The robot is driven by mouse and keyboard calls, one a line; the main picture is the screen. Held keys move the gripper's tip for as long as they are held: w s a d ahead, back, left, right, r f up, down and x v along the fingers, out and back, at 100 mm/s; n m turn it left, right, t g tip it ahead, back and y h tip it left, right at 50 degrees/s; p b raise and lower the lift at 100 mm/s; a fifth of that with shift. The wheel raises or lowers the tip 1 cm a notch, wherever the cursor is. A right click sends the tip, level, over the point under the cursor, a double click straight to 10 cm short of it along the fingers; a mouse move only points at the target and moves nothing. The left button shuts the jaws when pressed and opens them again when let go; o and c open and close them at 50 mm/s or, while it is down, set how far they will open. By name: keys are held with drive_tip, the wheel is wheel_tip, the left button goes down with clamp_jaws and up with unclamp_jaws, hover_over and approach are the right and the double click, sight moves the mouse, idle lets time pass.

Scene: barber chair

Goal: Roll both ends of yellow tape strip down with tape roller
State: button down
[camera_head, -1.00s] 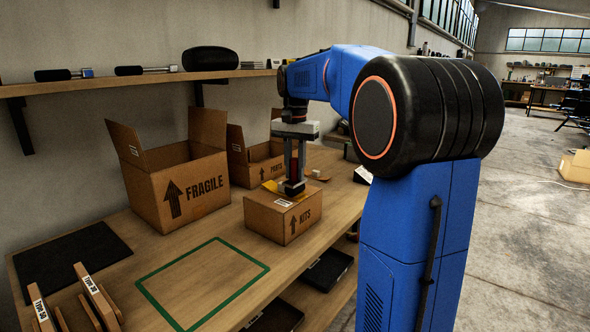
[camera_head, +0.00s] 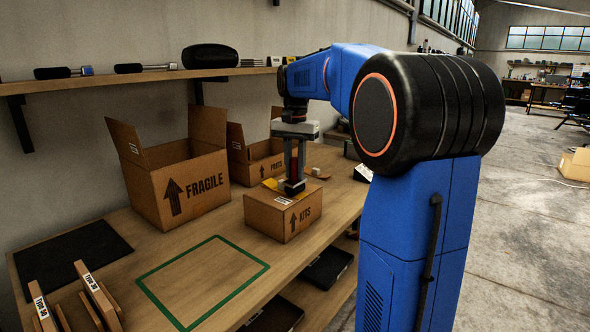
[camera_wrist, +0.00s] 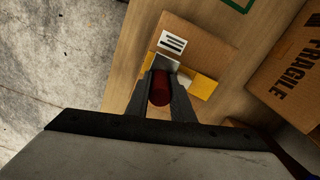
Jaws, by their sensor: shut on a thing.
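My gripper (camera_head: 294,187) points down over the small closed cardboard box marked KITS (camera_head: 265,213). It is shut on the red handle of the tape roller (camera_wrist: 160,90). In the wrist view the fingers (camera_wrist: 165,75) flank the handle, and a pale grey part of the tool shows beyond it at the box top. The yellow tape strip (camera_wrist: 204,86) lies on the box top, beside and partly under the tool; its middle is hidden by the fingers. The strip also shows left of the gripper in the head view (camera_head: 272,185). I cannot tell whether the roller touches the tape.
A large open FRAGILE box (camera_head: 190,190) stands left of the KITS box, with an open PARTS box (camera_head: 262,150) behind. A green taped outline (camera_head: 205,280) marks bare bench in front. A black mat (camera_head: 70,262) and wooden holders (camera_head: 95,292) are at left. A shelf (camera_head: 140,80) runs above.

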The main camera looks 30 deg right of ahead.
sight(294, 158)
drive_tip(key=shift+r, duration=3)
drive_tip(key=shift+w, duration=0.1)
